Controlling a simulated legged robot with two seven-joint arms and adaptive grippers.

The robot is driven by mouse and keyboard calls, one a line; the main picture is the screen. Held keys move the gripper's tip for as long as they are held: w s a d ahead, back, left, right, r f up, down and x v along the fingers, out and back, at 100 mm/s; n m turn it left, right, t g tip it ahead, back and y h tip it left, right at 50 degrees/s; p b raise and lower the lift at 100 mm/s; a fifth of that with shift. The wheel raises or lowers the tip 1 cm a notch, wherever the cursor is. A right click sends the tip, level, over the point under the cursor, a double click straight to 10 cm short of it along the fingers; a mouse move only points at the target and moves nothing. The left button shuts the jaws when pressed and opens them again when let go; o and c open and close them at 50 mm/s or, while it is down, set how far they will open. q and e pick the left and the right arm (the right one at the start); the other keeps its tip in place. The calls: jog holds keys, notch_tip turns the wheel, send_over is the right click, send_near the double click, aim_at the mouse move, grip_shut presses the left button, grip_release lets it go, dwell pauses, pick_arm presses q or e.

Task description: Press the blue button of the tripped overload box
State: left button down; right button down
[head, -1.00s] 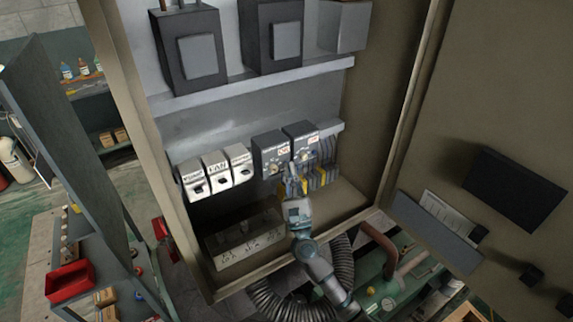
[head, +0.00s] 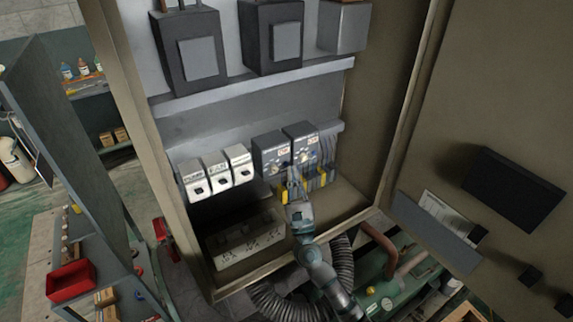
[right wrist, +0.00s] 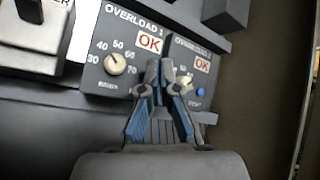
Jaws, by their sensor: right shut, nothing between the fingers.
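Two dark overload boxes stand side by side on the cabinet's lower rail. The left overload box (head: 270,153) is labelled OVERLOAD 1 in the right wrist view (right wrist: 116,40), with a dial and a flag reading OK. My left gripper is not seen.
White switch boxes (head: 216,170) stand left of the overload boxes. Wires with yellow ends (head: 325,178) hang at the right. A terminal block (head: 243,238) lies below. The cabinet's side walls and open door (head: 480,110) bound the space.

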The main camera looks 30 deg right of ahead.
jog(key=shift+s+d+p, duration=0.15)
jog(key=shift+s+p, duration=0.1)
jog(key=shift+s, duration=1)
jog(key=shift+s+d+p, duration=0.1)
jog(key=shift+s+p, duration=0.15)
jog(key=shift+s, duration=0.95)
